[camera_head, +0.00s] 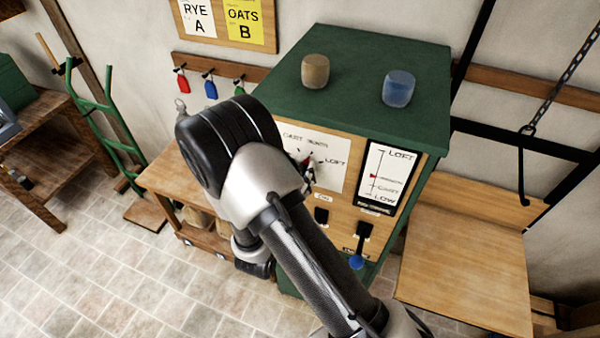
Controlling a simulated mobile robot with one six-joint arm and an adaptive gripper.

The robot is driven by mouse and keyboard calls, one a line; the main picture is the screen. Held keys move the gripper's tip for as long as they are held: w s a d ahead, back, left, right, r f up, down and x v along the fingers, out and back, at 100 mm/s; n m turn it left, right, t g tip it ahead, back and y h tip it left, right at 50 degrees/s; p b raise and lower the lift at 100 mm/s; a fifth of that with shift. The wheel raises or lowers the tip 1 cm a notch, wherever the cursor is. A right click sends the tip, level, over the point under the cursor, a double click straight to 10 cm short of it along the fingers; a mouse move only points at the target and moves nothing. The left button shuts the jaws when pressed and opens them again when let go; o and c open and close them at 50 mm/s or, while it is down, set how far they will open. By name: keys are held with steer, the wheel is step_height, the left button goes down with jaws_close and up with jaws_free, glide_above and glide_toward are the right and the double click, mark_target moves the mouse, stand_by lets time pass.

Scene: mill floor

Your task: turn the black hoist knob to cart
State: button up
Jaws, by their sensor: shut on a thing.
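The black hoist knob sits on a white dial plate (338,155) on the front of the green cabinet. The plate reads CART at upper left, a less clear word at the middle and LOFT at right. My gripper (309,176) is at the plate, shut on the knob. My arm and gripper hide most of the knob, and a small red mark shows beside it. I cannot tell exactly where the knob points. The gauge (388,180) to the right reads LOFT at top, with CART and LOW near the bottom. Its red pointer stands a little above CART.
A wooden bench (465,270) and hanging chain hook (523,170) are at right.

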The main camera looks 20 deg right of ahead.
steer(key=n+p, duration=0.1)
steer(key=n, duration=0.2)
steer(key=shift+n, duration=0.3)
steer(key=shift+n+p, duration=0.65)
steer(key=shift+n, duration=1.25)
steer(key=o, duration=1.1)
steer(key=v, duration=1.2)
